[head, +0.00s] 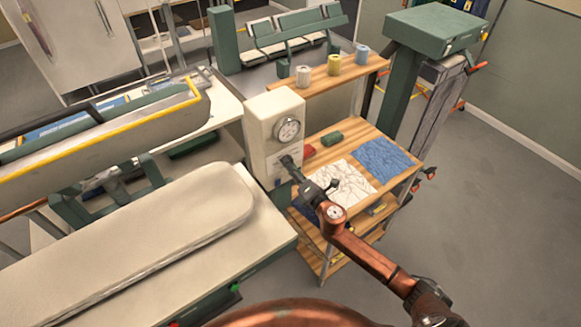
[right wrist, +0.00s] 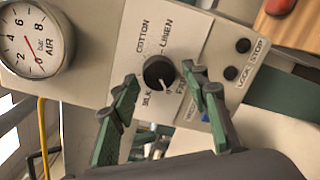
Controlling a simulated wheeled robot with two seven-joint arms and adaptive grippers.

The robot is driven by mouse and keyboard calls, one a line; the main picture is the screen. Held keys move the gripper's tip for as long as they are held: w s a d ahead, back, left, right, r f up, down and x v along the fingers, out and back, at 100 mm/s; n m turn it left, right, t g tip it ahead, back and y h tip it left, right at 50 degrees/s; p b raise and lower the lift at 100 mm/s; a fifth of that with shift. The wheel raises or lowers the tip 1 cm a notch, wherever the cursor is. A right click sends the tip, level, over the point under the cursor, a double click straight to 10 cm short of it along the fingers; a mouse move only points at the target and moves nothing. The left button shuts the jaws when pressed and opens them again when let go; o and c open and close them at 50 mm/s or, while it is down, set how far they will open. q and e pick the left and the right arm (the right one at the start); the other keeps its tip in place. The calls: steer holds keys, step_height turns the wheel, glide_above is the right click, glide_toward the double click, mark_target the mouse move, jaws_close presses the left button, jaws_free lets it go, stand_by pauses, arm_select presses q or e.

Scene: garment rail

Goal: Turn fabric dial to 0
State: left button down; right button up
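The fabric dial (right wrist: 159,72) is a round black knob on the pale control box (head: 262,135). COTTON, LINEN and SILK are printed around it; another label is partly hidden by a finger. A light mark on the knob points toward the lower edge of the right wrist view; its exact setting is too small to read. My right gripper (right wrist: 160,76) is open, with one green-padded finger on each side of the knob. I cannot tell whether they touch it. In the head view my right gripper (head: 291,165) hides the dial. My left gripper is not in view.
An air gauge (right wrist: 31,40) sits near the dial, with LOCK and STOP buttons (right wrist: 237,59) on the other side. The wooden cart (head: 351,133) carries white and blue cloths. A padded pressing board (head: 150,235) is left of the box. Floor on the right is clear.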

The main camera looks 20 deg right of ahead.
steer(key=shift+s, duration=0.1)
steer(key=v, duration=1.1)
steer(key=shift+s+d, duration=0.1)
steer(key=shift+s, duration=0.3)
